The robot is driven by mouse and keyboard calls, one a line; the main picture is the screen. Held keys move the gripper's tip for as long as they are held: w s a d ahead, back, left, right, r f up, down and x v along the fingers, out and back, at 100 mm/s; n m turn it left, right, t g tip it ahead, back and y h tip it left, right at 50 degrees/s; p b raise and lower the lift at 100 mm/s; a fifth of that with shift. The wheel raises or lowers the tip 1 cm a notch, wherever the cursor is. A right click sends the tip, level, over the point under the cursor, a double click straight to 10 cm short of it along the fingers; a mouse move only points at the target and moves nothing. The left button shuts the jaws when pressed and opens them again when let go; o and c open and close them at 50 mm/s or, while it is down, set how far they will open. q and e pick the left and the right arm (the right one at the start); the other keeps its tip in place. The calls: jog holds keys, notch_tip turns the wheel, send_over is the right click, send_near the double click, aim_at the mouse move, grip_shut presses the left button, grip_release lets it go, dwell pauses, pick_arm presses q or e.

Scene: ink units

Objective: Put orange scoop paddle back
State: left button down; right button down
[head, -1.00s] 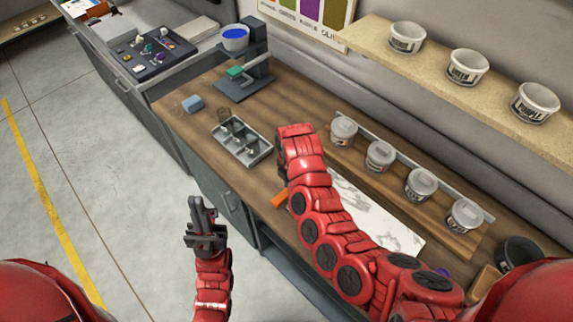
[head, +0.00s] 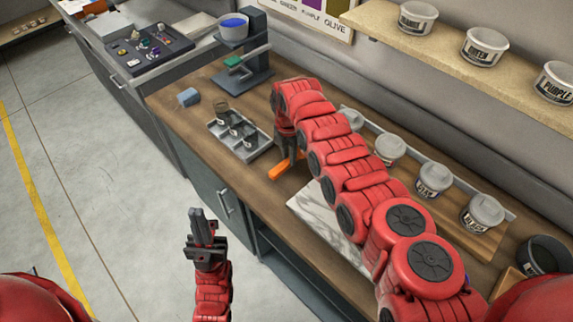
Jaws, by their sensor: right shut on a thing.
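The orange scoop paddle (head: 281,171) shows partly below my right gripper (head: 286,150), near the grey compartment tray. My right gripper is shut on it, pointing down over the wooden counter. The gripper and arm hide the rest of the paddle. The grey tray (head: 259,153) lies just left of it, with several small dark-and-light pieces standing in its compartments. My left gripper (head: 203,227) is empty and looks shut, pointing up in front of the counter over the floor.
A white marble slab (head: 312,214) lies on the counter, partly under my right arm. Several lidded tubs (head: 434,178) stand in a row behind it. A shelf (head: 395,33) with tubs overhangs the back.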

aim_at(287, 159)
jog(key=w+a+b, duration=0.1)
jog(key=b, duration=0.4)
jog(key=shift+w+f, duration=0.1)
jog(key=shift+f, duration=0.3)
jog(key=shift+f+b, duration=0.4)
jog(key=shift+f, duration=0.5)
jog(key=shift+d+f+b, duration=0.1)
jog(key=shift+f+b, duration=0.2)
jog(key=shift+f, duration=0.15)
jog(key=shift+r, duration=0.15)
jog(key=c, duration=0.7)
grip_release()
jog(key=shift+o, duration=0.2)
